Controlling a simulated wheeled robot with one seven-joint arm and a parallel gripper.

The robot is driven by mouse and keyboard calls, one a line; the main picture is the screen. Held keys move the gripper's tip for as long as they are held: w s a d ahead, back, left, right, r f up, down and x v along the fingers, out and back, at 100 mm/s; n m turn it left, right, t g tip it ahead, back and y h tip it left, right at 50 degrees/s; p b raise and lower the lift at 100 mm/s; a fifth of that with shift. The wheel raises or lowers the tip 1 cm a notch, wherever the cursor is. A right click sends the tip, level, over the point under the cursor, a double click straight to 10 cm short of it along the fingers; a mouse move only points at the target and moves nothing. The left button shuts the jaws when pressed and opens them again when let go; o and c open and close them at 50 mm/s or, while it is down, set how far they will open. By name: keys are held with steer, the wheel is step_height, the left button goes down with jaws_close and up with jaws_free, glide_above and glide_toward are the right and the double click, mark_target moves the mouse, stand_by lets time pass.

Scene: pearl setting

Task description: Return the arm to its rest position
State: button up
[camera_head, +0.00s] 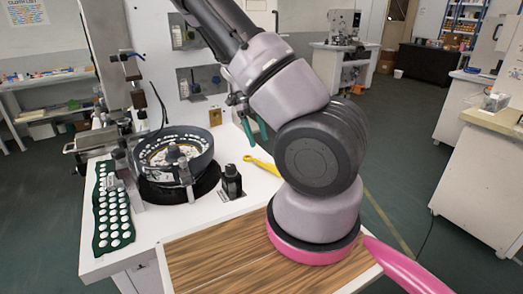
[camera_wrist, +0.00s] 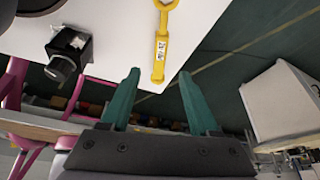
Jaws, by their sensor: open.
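My arm (camera_head: 318,155) reaches up and across the middle of the head view, with its upper part running off the top edge. My gripper (camera_head: 256,138) is partly hidden behind the arm there, and its green fingers show. In the wrist view my gripper (camera_wrist: 158,76) has its two green fingers spread apart. No object is held between them. A yellow wrench-like tool (camera_wrist: 160,48) lies on the white table, in line with the gap between the fingers. It also shows in the head view (camera_head: 262,165), partly behind the arm.
The white machine table (camera_head: 120,265) carries a round bowl feeder (camera_head: 203,150), a small black device (camera_head: 232,182) and a green tray of white discs (camera_head: 112,215). A wood-topped surface (camera_head: 205,262) is under my arm. Open floor (camera_head: 410,150) lies to the right, before a counter (camera_head: 490,190).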

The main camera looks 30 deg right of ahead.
steer(key=s+a+r+n+t+y, duration=0.2)
steer(key=a+r+n+t, duration=0.15)
steer(key=r+n, duration=0.5)
steer(key=s+a+r+n+t+y, duration=0.2)
steer(key=a+r+n, duration=0.35)
steer(key=r, duration=0.55)
steer(key=s+a+r+n+t, duration=0.3)
steer(key=s+r+n+t, duration=0.3)
steer(key=s+r+n, duration=0.5)
step_height(320, 180, up, 2)
steer(key=n, duration=0.3)
steer(key=shift+s+a+r+h, duration=0.15)
steer(key=shift+a+h, duration=0.15)
